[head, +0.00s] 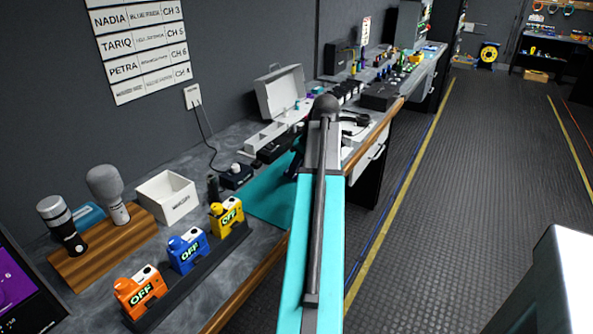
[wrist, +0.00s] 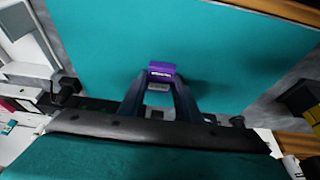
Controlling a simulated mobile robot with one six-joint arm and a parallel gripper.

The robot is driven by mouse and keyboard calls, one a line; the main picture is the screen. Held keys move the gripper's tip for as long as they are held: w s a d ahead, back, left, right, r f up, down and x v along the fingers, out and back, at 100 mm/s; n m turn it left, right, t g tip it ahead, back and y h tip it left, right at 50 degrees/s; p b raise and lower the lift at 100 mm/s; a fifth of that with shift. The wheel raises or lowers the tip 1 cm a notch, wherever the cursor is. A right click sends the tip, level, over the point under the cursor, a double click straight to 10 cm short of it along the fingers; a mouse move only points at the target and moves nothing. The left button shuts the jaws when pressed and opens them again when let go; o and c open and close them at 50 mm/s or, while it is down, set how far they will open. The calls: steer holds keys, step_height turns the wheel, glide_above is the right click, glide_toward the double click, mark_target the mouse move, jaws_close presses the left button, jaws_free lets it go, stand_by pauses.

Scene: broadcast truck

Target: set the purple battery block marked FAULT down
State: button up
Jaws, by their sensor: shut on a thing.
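The purple battery block (wrist: 161,68) is between the fingertips of my gripper (wrist: 161,84) in the wrist view. The gripper is shut on it. A small label shows on the block, too small to read. The teal mat (wrist: 110,35) lies beneath the block, with a dark shadow on it to the right. I cannot tell whether the block touches the mat. In the head view my arm hides the block and part of the mat (head: 268,203); only a dark bit of the gripper (head: 295,163) shows beside the arm.
Left of the mat stand a rack of orange (head: 140,292), blue (head: 187,250) and yellow (head: 227,215) OFF units, a white bin (head: 166,197) and microphones on a wooden stand (head: 100,245). A white open case (head: 281,92) and more gear stand farther along the bench.

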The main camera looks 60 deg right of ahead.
steer(key=shift+r, duration=1.35)
steer(key=s+a, duration=0.2)
steer(key=s, duration=0.5)
steer(key=s+a+r+b, duration=0.1)
steer(key=s+a, duration=0.2)
steer(key=s, duration=0.5)
steer(key=shift+a+r, duration=0.2)
steer(key=shift+a, duration=0.15)
steer(key=shift+w, duration=0.1)
